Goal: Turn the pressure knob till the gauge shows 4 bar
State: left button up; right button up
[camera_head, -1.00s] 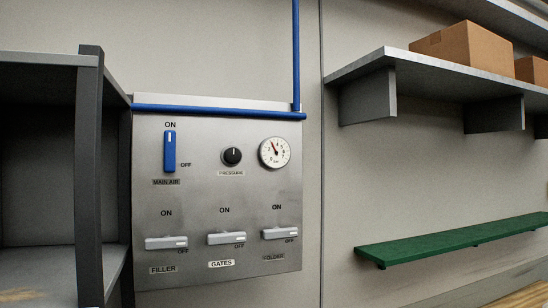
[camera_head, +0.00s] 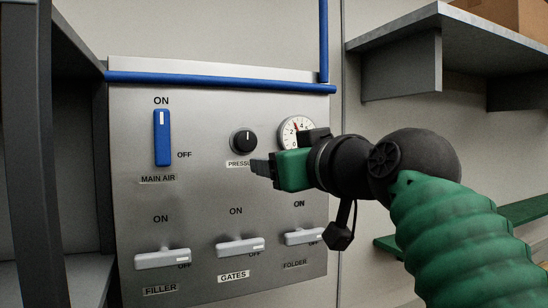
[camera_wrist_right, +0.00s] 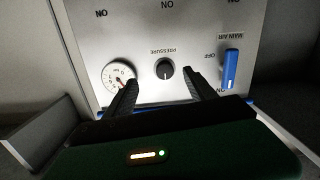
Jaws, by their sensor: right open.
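The black round pressure knob (camera_head: 243,141) sits on the upper middle of the grey panel, its white mark pointing about straight up. The white gauge (camera_head: 297,130) is right of it; my right gripper covers its lower part. Its red needle points up and left, between the 2 and the 4; the exact value is too small to read. My right gripper (camera_head: 262,168) is in front of the panel, just below and right of the knob. In the right wrist view its fingers are apart, with the knob (camera_wrist_right: 164,69) seen between the tips, not gripped. My left gripper is out of view.
The blue main air lever (camera_head: 162,138) stands upright at ON. Grey filler (camera_head: 162,259), gates (camera_head: 239,246) and folder (camera_head: 304,237) levers lie level at OFF. A blue pipe (camera_head: 220,83) runs along the panel top. Shelves flank the panel.

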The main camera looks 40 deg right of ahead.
notch_tip(320, 180, up, 4)
jog(key=a+f+p, duration=0.1)
jog(key=a, duration=0.1)
jog(key=p, duration=1.1)
send_near(247, 141)
jog(key=w+d, duration=0.1)
jog(key=w, duration=0.1)
jog(key=p+x, duration=0.3)
jog(key=x, duration=0.4)
jog(key=shift+w+a, duration=0.35)
jog(key=shift+a, duration=0.05)
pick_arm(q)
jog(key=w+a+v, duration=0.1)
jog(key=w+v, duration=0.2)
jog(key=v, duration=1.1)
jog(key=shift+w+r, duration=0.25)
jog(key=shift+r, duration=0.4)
pick_arm(e)
jog(key=shift+s+a, duration=0.1)
jog(key=shift+s+d, duration=0.1)
jog(key=shift+d, duration=0.3)
jog(key=c, duration=0.9)
jog(key=shift+f, duration=0.1)
jog(key=c, duration=0.5)
jog(key=shift+a, duration=0.1)
